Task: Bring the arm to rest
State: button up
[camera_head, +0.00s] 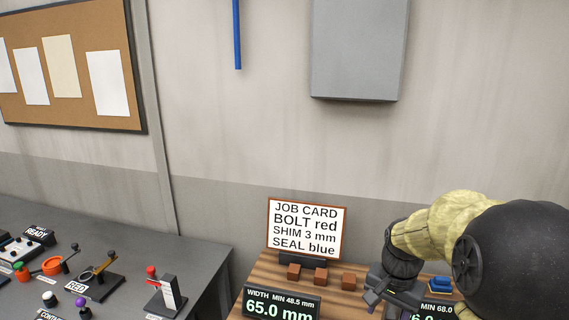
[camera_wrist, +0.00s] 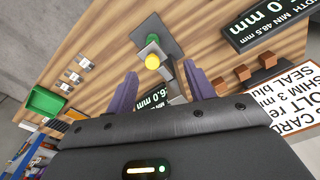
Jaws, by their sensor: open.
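My gripper (camera_wrist: 162,98) is open in the wrist view, its two purple fingers apart with nothing held between them. In the head view my arm reaches in from the right, and my gripper (camera_head: 372,308) points down over the wooden table at the lower edge. Its fingertips are mostly cut off there.
A job card (camera_head: 306,228) stands at the back of the wooden table (camera_head: 262,272), with small brown blocks (camera_head: 320,275) before it. A width display (camera_head: 281,305) reads 65.0 mm. A grey bench (camera_head: 130,243) with levers lies left. A green tray (camera_wrist: 43,101) shows in the wrist view.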

jog(key=s+a+f+n+t, duration=0.1)
jog(key=s+a+f+n, duration=0.5)
jog(key=s+a+n, duration=0.2)
jog(key=shift+s+t+b, duration=0.3)
jog(key=shift+s+t, duration=0.1)
jog(key=shift+s, duration=0.5)
